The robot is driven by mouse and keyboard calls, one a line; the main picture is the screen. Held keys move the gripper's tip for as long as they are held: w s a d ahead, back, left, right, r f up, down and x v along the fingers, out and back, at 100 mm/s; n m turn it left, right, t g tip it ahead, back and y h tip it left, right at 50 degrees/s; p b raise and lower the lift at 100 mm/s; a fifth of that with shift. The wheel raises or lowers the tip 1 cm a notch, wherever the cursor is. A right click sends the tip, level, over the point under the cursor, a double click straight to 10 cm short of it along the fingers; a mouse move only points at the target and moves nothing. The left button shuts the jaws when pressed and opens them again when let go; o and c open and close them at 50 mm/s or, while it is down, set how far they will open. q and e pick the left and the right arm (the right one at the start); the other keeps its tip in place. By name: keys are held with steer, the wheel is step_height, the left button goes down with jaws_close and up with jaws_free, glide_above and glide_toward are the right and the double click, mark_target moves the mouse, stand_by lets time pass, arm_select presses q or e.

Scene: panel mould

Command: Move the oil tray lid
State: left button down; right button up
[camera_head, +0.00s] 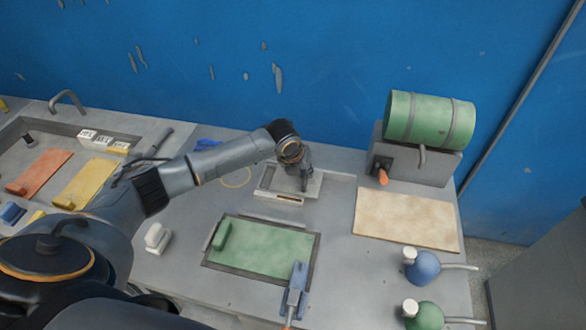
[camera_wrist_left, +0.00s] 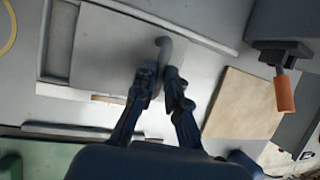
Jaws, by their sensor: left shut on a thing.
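The oil tray lid (camera_head: 307,186) is a flat grey plate at the back middle of the bench, and it also shows in the left wrist view (camera_wrist_left: 115,55). It has a curved grey handle (camera_wrist_left: 167,46). My left gripper (camera_head: 304,184) is over the lid with its fingers pointing down, shut on the handle. The fingers (camera_wrist_left: 161,76) hide part of the handle. The oil tray (camera_head: 266,181) lies under the lid, with a narrow gap at its left side in the left wrist view. I cannot tell whether the lid touches the tray. My right gripper is not in view.
A green panel in a dark frame (camera_head: 212,262) lies in front. A beige board (camera_head: 400,218) lies to the right, below a green drum (camera_head: 428,119) on a grey stand with an orange-handled tap (camera_head: 383,177). Blue (camera_head: 424,267) and green (camera_head: 425,316) flasks stand at the right edge.

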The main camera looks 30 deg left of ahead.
arm_select(q)
steer(key=w+d, duration=0.1)
steer(key=d, duration=0.2)
steer(key=w+d, duration=0.1)
steer(key=d, duration=0.7)
steer(key=shift+w+r, duration=0.1)
steer(key=shift+w, duration=0.3)
steer(key=c, duration=1.4)
jaws_free()
steer(key=shift+o, duration=0.2)
steer(key=shift+w+d, duration=0.1)
steer(key=d+v, duration=0.1)
steer(key=v, duration=1.1)
steer(key=shift+a, duration=0.45)
